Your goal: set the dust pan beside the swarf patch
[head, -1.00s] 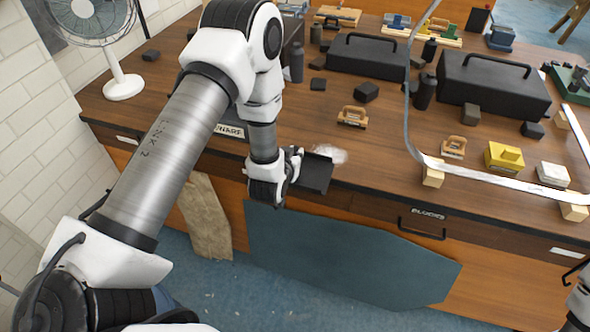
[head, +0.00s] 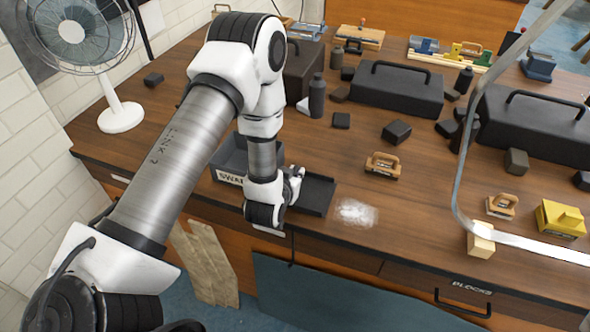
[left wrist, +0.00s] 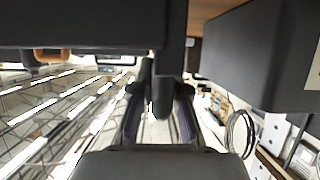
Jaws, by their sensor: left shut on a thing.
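The dust pan (head: 314,194) is a flat dark pan at the front of the wooden workbench, just left of the swarf patch (head: 356,213), a pale whitish scatter. A narrow strip of bare wood shows between them. My left gripper (head: 293,182) is shut on the pan's handle at the pan's left side. In the left wrist view the dark handle (left wrist: 163,85) runs between the fingers and the pan's dark body (left wrist: 80,22) fills the top. I cannot tell whether the pan touches the bench. My right gripper is out of view.
A dark swarf bin (head: 229,160) stands close behind and left of my left gripper. A bottle (head: 317,97), dark blocks and a black toolbox (head: 398,89) stand farther back. A wooden plane-like tool (head: 382,166) lies behind the patch. The bench's front edge is near.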

